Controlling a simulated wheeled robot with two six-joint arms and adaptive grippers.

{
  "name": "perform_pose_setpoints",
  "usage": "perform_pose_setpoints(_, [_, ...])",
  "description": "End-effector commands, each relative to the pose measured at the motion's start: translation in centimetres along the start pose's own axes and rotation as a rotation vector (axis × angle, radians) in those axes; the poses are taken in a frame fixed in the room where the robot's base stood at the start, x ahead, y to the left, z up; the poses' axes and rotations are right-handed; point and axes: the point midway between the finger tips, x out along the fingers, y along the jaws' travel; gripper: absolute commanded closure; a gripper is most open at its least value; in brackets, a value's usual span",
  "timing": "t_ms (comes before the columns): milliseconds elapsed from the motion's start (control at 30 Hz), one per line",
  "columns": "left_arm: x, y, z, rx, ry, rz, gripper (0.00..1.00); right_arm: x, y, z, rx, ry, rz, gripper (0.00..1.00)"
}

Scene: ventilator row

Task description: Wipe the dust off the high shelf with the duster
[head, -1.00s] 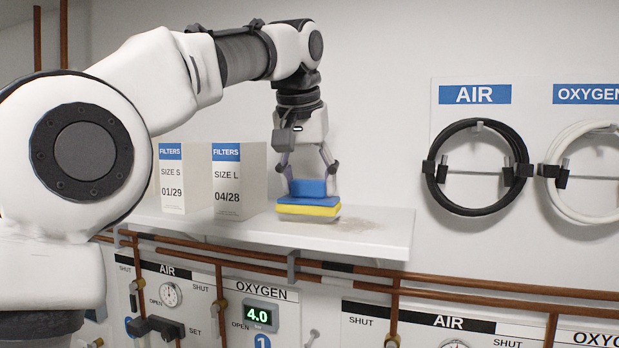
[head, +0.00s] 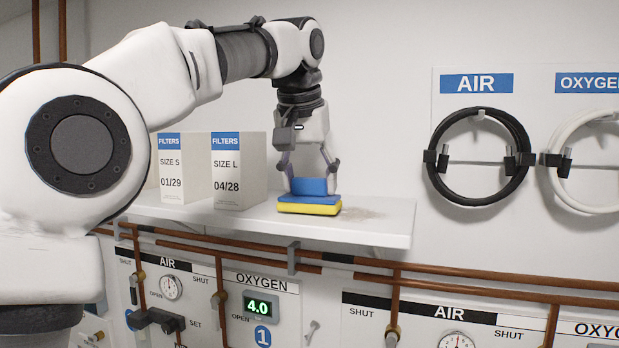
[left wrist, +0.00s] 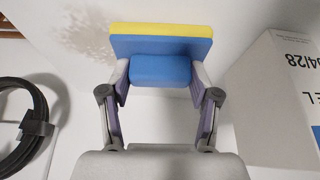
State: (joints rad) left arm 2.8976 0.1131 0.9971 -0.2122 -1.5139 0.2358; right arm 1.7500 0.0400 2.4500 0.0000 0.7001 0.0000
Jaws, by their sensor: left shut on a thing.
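The duster (head: 309,199) is a blue block with a blue handle on top and a yellow underside. My left gripper (head: 308,184) is shut on its handle from above and holds it low over the high shelf (head: 250,227); the yellow underside looks to be on or just above the surface. A brownish dust patch (head: 365,215) lies on the shelf just right of the duster. In the left wrist view the duster (left wrist: 161,50) sits between the two fingers (left wrist: 160,75), with the speckled dust (left wrist: 88,38) beside it. My right gripper is not in view.
Two filter boxes, size S (head: 171,170) and size L (head: 238,172), stand on the shelf left of the duster. Copper pipes (head: 440,277) run below the shelf. A black air hose coil (head: 432,170) hangs on the wall to the right. The shelf's right end is clear.

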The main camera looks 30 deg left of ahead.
Motion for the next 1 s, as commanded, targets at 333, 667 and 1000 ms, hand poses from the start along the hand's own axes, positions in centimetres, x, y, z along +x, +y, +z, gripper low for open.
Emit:
perform_pose_setpoints(333, [0.5, 0.0, 0.2, 0.000, 0.001, 0.000, 0.74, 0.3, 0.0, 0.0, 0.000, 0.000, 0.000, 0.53])
perform_pose_setpoints(667, [0.1, 2.8, 0.3, 0.001, 0.001, -0.001, 0.74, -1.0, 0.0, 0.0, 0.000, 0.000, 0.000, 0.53])
perform_pose_setpoints(1000, [0.3, 4.8, 0.5, 0.000, 0.001, -0.001, 0.74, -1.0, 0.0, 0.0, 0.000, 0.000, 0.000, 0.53])
